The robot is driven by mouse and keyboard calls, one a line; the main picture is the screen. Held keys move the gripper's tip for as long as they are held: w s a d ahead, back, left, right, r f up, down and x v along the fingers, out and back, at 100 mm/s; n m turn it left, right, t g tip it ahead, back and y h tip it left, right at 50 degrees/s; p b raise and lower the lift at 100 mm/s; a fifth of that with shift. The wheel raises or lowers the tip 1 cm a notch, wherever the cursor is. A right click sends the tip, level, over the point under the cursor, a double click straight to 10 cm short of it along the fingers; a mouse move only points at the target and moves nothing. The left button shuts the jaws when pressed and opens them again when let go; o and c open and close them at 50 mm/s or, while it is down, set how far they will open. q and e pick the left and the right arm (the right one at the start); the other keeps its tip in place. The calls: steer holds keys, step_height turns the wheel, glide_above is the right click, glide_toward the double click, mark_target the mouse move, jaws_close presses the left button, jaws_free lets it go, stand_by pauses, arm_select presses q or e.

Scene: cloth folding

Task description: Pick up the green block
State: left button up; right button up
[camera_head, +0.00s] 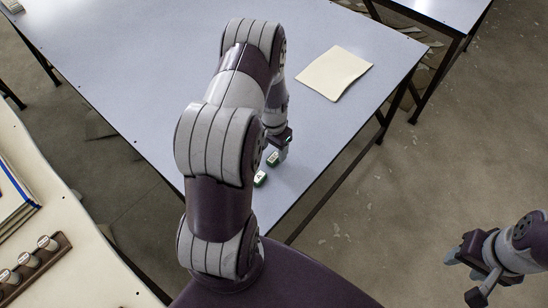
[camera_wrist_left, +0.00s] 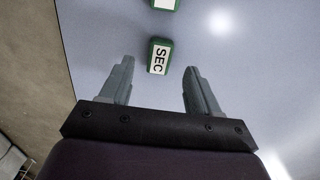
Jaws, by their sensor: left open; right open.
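Two small green blocks with white tops lie on the pale table. In the head view one green block (camera_head: 272,159) is right beside my left gripper (camera_head: 281,150), and the other green block (camera_head: 260,179) is nearer the table's front edge. In the left wrist view a green block (camera_wrist_left: 160,56) marked "SEC" lies ahead, in line with the gap between the spread fingers of my left gripper (camera_wrist_left: 159,68), with space on both sides. Part of a second green block (camera_wrist_left: 164,4) shows at the top edge. My right gripper (camera_head: 470,264) is open and empty, off the table over the floor.
The pale table (camera_head: 140,60) is mostly clear. A cream folded cloth (camera_head: 334,73) lies near its right side. A small light object (camera_head: 12,5) is at the far left corner. Another bench with a rack (camera_head: 35,268) stands at lower left. My left arm hides part of the table.

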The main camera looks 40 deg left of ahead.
mark_target(274, 157)
arm_select(q)
step_height(274, 157, down, 3)
steer(key=shift+f, duration=0.1)
steer(key=shift+w+f, duration=0.1)
steer(key=shift+f, duration=0.15)
steer(key=c, duration=1.1)
steer(key=shift+r, duration=0.1)
